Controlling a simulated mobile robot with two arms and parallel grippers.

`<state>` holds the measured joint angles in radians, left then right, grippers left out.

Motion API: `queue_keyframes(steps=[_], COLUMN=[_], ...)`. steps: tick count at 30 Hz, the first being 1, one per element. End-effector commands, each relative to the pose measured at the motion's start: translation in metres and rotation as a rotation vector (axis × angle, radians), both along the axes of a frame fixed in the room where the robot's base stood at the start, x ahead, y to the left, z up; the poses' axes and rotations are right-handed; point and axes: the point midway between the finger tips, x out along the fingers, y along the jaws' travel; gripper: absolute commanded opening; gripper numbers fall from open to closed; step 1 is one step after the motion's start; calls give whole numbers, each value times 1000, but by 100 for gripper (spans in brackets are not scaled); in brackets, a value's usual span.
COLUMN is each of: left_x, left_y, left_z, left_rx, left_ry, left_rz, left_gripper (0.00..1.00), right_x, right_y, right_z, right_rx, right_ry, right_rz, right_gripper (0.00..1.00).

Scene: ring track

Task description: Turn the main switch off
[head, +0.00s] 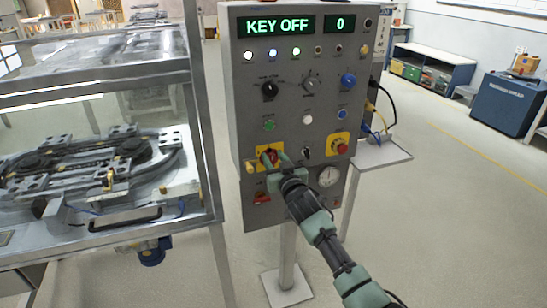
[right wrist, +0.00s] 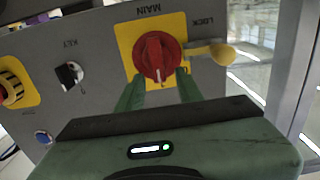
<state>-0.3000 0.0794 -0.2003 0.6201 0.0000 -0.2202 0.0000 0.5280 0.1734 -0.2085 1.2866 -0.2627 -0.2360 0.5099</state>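The main switch (right wrist: 157,50) is a red rotary knob on a yellow plate marked MAIN, seen upside down in the right wrist view. Its raised handle runs nearly up and down there, with a pale mark at the lower end. My right gripper (right wrist: 160,82) is open, its green fingers on either side of the knob's near edge. I cannot tell whether they touch it. A yellow lock piece (right wrist: 222,53) sits beside the knob. My left gripper is out of view.
The grey control panel (head: 240,120) stands on a post. Its display (head: 280,26) reads KEY OFF and 0. A key switch (right wrist: 70,74) and a red knob on yellow (head: 342,149) are nearby. A glazed machine (head: 105,225) stands close on the left; open floor lies right.

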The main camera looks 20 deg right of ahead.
Motion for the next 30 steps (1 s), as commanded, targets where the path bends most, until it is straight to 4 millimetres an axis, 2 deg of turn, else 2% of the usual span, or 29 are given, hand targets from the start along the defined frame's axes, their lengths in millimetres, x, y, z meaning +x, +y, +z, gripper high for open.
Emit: queue_keyframes(steps=[3, 11, 14, 15, 30], left_x=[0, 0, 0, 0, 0], left_y=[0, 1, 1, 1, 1], left_z=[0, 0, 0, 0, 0], left_rx=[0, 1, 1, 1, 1], left_ry=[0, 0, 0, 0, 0], left_rz=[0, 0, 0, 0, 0], left_gripper=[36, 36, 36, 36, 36], right_x=[6, 7, 7, 7, 5], right_y=[0, 0, 0, 0, 2], right_z=[0, 0, 0, -1, -8], right_rx=[0, -1, -1, -1, -48], right_ry=[1, 1, 1, 1, 12], right_rz=[0, 0, 0, 0, -1], right_gripper=[36, 36, 11, 0, 0])
